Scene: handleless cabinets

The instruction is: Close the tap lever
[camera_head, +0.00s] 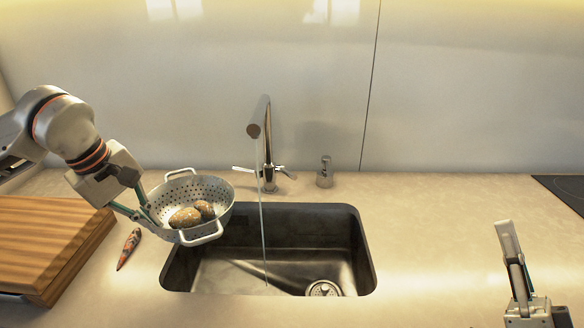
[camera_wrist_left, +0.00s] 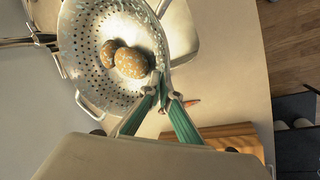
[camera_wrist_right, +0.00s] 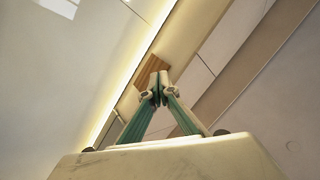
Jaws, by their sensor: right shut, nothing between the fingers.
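The metal tap (camera_head: 266,140) stands behind the sink (camera_head: 215,277), and a thin stream of water runs from its spout into the basin. Its left lever (camera_head: 243,169) and right lever (camera_head: 287,174) stick out sideways at the base. My left gripper (camera_head: 149,214) is shut on the rim of a white colander (camera_head: 222,196), also seen in the left wrist view (camera_wrist_left: 85,62). It holds the colander over the sink's left edge, left of the water stream. My right gripper (camera_head: 511,243) is shut and empty at the lower right, pointing up, far from the tap.
Two brown potatoes (camera_head: 186,217) lie in the colander. A wooden board (camera_head: 40,240) and an orange-patterned object (camera_head: 129,249) lie on the left counter. A small dispenser (camera_head: 325,172) stands right of the tap. A dark hob (camera_head: 566,189) is at far right; the counter between is clear.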

